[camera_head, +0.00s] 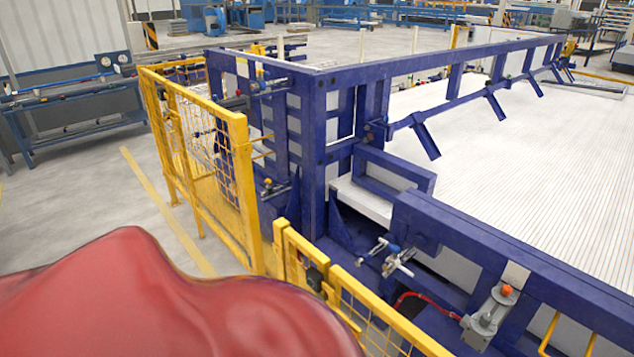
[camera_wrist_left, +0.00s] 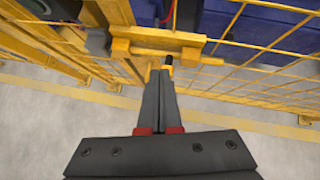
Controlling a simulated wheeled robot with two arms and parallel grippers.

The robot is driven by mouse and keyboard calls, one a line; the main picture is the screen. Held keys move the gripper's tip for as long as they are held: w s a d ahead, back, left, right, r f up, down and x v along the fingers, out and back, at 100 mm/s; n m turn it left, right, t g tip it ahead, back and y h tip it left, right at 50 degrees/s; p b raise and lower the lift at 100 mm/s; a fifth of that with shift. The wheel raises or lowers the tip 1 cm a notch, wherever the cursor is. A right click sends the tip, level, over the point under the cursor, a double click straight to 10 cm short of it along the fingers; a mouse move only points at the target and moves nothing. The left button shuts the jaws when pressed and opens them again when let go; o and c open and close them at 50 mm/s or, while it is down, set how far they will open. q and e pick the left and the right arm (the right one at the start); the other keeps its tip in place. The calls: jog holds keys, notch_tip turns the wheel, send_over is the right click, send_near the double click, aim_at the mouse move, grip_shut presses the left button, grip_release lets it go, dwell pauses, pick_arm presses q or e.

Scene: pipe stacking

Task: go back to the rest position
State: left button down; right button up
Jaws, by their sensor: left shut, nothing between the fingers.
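My left gripper (camera_wrist_left: 161,74) shows in the left wrist view with its two dark fingers together and nothing between them. The fingertips point at a yellow bar (camera_wrist_left: 150,40) of a mesh fence; I cannot tell whether they touch it. A small dark-tipped part lies just beside the fingertips. Neither gripper shows in the head view. My right gripper is in no frame. White pipes (camera_head: 530,150) lie side by side in a wide layer on the right of the head view.
A blue frame (camera_head: 312,150) borders the pipes. A yellow mesh fence (camera_head: 205,160) stands before it, with a lower yellow section (camera_head: 340,290) at the front. Blue racks (camera_head: 75,115) stand at the far left. Grey floor (camera_head: 90,190) is open left of the fence.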

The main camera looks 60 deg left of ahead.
pick_arm(q)
jog(key=v, duration=0.2)
jog(key=p+v, duration=0.1)
jog(key=s+a+v, duration=0.1)
jog(key=v, duration=0.1)
jog(key=shift+s+d, duration=0.1)
jog(key=shift+d, duration=0.05)
